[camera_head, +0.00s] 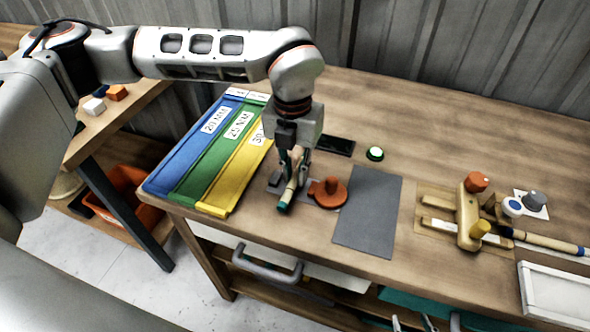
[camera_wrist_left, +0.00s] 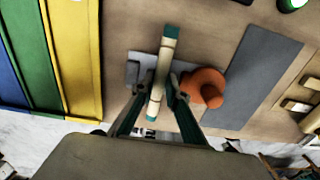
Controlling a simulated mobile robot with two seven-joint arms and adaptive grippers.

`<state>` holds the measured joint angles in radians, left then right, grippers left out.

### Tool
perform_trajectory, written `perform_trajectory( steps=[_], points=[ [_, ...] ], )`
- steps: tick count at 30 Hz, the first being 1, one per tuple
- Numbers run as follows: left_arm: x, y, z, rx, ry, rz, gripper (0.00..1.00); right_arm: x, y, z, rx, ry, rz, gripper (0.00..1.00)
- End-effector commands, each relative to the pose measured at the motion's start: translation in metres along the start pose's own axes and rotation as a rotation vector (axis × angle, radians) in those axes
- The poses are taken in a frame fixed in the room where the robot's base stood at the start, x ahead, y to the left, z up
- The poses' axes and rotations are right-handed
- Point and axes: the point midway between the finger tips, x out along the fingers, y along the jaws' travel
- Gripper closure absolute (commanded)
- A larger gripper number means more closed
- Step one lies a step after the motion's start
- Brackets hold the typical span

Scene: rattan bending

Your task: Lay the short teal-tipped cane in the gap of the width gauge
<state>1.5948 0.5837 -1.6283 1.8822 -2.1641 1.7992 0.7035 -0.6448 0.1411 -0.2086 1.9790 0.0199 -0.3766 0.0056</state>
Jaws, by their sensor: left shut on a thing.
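My left gripper (camera_head: 292,168) is shut around the short teal-tipped cane (camera_head: 289,188), a pale stick with teal ends. The left wrist view shows the cane (camera_wrist_left: 159,86) between the two fingers (camera_wrist_left: 158,100), with teal at both ends. The cane is over the width gauge, a small grey fixture (camera_wrist_left: 133,72) with an orange round part (camera_wrist_left: 207,88) on its right; the orange part (camera_head: 329,191) also shows in the head view. I cannot tell whether the cane touches the gauge. My right gripper (camera_head: 412,324) barely shows at the bottom edge, its fingertips apart.
Blue, green and yellow labelled trays (camera_head: 232,188) lie left of the gauge. A grey mat (camera_head: 368,212) lies bare to its right. Further right are a wooden fixture (camera_head: 466,215) with knobs, a longer cane (camera_head: 550,242) and a white tray (camera_head: 522,300). A green button (camera_head: 375,153) stands behind.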

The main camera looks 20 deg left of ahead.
Motion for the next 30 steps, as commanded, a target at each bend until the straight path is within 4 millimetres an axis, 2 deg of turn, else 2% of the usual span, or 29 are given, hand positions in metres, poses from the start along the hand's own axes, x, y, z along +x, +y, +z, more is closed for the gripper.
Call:
perform_trajectory(
  steps=[5, 6, 8, 9, 20, 23, 30],
  points=[
    [0.000, 0.000, 0.000, 0.000, 0.000, 0.000, 1.00, 0.000, 0.000, -0.001, 0.002, 0.002, 0.001, 0.60],
    [0.000, 0.000, 0.000, 0.000, 0.000, 0.000, 0.84, 0.000, 0.000, -0.001, 0.002, 0.002, 0.001, 0.60],
    [0.000, 0.000, 0.000, 0.000, 0.000, 0.000, 0.68, 0.000, 0.000, -0.001, 0.003, 0.003, 0.001, 0.60],
    [0.000, 0.000, 0.000, 0.000, 0.000, 0.000, 0.67, 0.000, 0.000, -0.001, 0.003, 0.003, 0.001, 0.60],
    [-0.004, 0.000, 0.000, -0.001, -0.001, 0.000, 0.67, 0.001, 0.001, -0.002, 0.000, 0.004, 0.002, 0.60],
    [-0.015, 0.000, 0.001, 0.000, -0.003, -0.001, 0.67, 0.001, 0.001, -0.001, 0.001, 0.003, 0.001, 0.60],
    [-0.062, 0.000, 0.001, -0.001, -0.005, -0.001, 0.67, 0.001, 0.000, -0.001, 0.002, 0.002, 0.000, 0.60]
  ],
)
